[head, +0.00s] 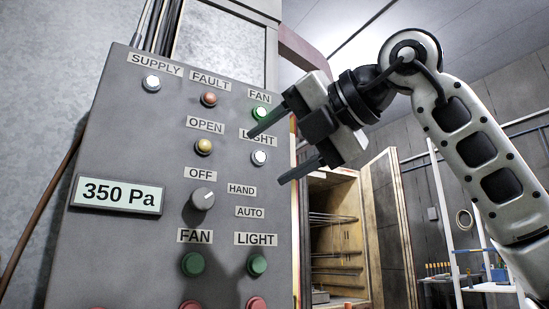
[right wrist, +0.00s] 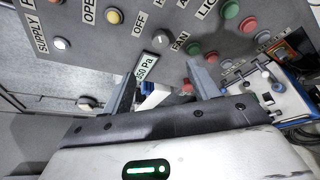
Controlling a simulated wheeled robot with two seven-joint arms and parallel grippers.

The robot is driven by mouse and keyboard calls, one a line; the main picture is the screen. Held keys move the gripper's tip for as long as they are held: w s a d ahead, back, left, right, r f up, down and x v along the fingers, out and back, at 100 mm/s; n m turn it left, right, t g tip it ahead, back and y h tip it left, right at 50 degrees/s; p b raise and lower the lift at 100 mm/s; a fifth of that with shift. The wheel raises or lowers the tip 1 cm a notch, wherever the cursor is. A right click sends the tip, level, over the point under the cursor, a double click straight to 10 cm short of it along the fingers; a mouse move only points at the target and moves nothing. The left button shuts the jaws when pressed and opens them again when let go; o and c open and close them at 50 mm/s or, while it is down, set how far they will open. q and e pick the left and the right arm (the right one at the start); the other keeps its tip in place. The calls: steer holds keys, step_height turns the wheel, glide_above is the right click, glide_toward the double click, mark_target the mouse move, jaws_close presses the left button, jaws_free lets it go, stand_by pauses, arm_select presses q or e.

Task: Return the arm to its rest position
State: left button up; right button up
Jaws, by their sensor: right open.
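My right arm (head: 478,150) reaches in from the right, raised and bent at the top of the head view. Its gripper (head: 267,157) is open, with the two fingers apart and nothing between them. The fingers point left at the grey control panel (head: 130,125) and overlap its right edge in the picture; I see no clear contact. In the right wrist view the gripper (right wrist: 165,88) is also open and empty, with the panel behind it. My left gripper is in neither view.
The panel has a rotary knob (head: 202,199), green buttons (head: 192,264) and a "350 Pa" display (head: 118,195). The FAN lamp (head: 261,113) glows green. A workbench (head: 485,288) is at lower right.

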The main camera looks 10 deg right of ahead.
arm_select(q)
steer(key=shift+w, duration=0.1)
